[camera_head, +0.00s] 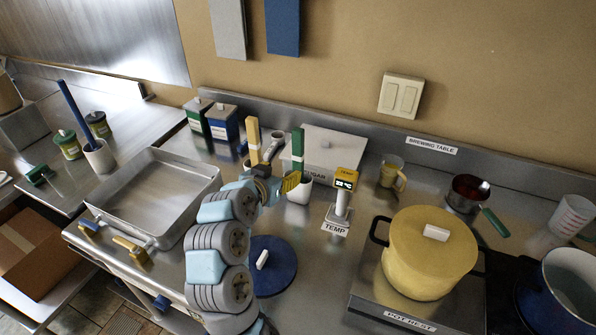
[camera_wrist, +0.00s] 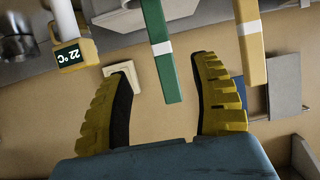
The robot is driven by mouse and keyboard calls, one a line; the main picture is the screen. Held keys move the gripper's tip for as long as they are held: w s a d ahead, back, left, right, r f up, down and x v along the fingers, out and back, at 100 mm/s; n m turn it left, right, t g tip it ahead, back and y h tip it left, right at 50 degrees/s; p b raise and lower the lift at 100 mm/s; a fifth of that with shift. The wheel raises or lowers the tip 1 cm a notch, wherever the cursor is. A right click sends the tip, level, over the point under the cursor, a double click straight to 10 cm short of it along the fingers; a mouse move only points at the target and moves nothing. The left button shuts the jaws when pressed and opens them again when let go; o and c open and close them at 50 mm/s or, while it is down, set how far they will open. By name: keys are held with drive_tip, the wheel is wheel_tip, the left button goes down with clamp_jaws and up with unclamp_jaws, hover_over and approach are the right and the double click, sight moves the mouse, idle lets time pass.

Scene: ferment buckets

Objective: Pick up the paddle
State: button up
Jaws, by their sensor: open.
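A paddle with a green handle and a white band (camera_head: 298,146) stands upright in a white cup (camera_head: 300,190) on the steel table. A yellow-handled paddle (camera_head: 253,140) stands to its left; its lower end is hidden behind my arm. My gripper (camera_head: 287,180) is open and empty, close to the green handle. In the wrist view, which looks inverted, the green handle (camera_wrist: 163,55) shows between my two yellow fingers (camera_wrist: 160,100), apparently beyond the tips. The yellow handle (camera_wrist: 249,45) is outside the fingers on the right. I cannot tell whether anything touches.
A digital thermometer (camera_head: 344,185) stands just right of the green paddle. A yellow lidded pot (camera_head: 425,255) sits further right. A blue lid (camera_head: 274,268) lies in front. An empty steel tray (camera_head: 190,215) is at left. Another blue handle (camera_head: 75,117) stands in a far-left cup.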

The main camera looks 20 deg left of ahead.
sight(297, 164)
drive_tip(key=p+x, duration=0.1)
drive_tip(key=x, duration=0.6)
drive_tip(key=shift+p, duration=0.3)
drive_tip(key=shift+w+f+p, duration=0.8)
drive_tip(key=shift+w+f, duration=0.25)
drive_tip(key=shift+w, duration=0.25)
drive_tip(key=shift+x, duration=1.1)
drive_tip(key=shift+c, duration=0.3)
clamp_jaws()
